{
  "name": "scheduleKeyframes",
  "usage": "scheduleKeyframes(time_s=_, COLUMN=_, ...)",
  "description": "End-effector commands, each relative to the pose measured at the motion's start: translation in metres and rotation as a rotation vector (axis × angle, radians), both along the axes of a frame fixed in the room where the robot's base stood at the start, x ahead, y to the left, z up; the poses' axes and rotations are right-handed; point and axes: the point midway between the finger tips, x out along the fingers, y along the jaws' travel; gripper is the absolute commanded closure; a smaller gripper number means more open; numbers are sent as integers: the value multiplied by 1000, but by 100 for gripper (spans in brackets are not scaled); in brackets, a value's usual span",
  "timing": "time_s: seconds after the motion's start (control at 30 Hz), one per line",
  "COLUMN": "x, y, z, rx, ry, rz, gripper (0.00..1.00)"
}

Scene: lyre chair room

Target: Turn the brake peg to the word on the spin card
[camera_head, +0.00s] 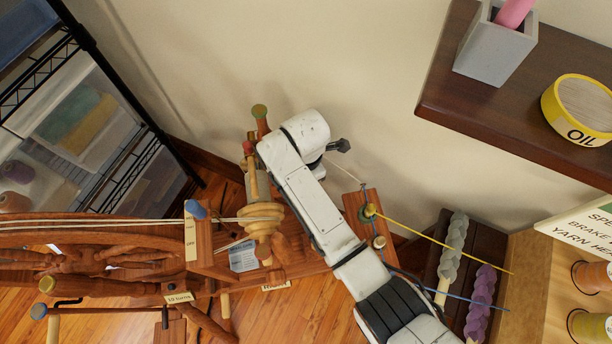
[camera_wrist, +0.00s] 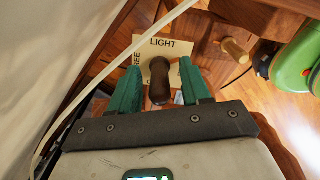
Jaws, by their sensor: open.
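The brake peg, a dark brown wooden knob (camera_wrist: 159,84), stands on a cream label plate (camera_wrist: 160,45) in the wrist view. The plate reads LIGHT at the top and FREE, partly covered, at the left; other lettering at the right is hidden. My gripper (camera_wrist: 160,62) is open, its two teal fingers on either side of the peg with a gap on each side. In the head view my white arm hides the peg and the fingers. The spin card (camera_head: 588,226) at the right edge shows a BRAKE line, but its word is cut off.
A pale cord (camera_wrist: 165,18) runs close by the left finger. A light wooden peg (camera_wrist: 235,50) and a green part (camera_wrist: 297,65) lie to the right. In the head view, a dark shelf (camera_head: 465,85) juts from the wall, and yellow yarn (camera_head: 440,243) stretches right of my arm.

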Motion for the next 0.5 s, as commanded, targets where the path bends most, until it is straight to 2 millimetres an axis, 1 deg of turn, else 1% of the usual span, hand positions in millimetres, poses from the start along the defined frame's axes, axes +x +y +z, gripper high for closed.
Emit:
scheduleKeyframes(time_s=0.07, x=0, y=0, z=0, rx=0, ry=0, rz=0, gripper=53)
scheduleKeyframes(time_s=0.1, x=0, y=0, z=0, rx=0, ry=0, rz=0, gripper=54)
scheduleKeyframes(time_s=0.5, x=0, y=0, z=0, rx=0, ry=0, rz=0, gripper=93)
